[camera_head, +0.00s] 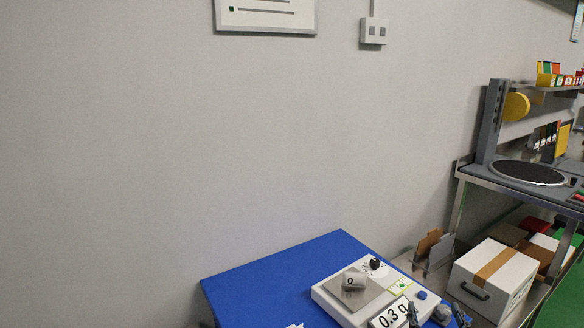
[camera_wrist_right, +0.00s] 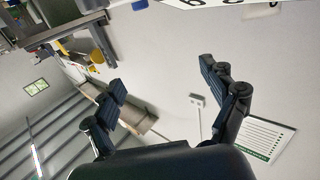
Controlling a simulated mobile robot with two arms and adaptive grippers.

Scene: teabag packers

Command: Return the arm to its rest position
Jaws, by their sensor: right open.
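My right gripper (camera_wrist_right: 165,95) is open in the right wrist view, with its two dark fingers spread wide and nothing between them. In the head view, grey finger parts of my right gripper (camera_head: 438,314) show at the bottom edge, close to the right of the scale display. My left gripper is in neither view. A white scale (camera_head: 335,298) stands on a blue table (camera_head: 262,280).
A white carton with brown tape (camera_head: 490,280) stands right of the blue table. Behind it is a metal-framed bench with a dark round plate (camera_head: 530,173). A wall socket (camera_head: 373,32) and a white board (camera_head: 266,14) are on the wall. The space before the wall is clear.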

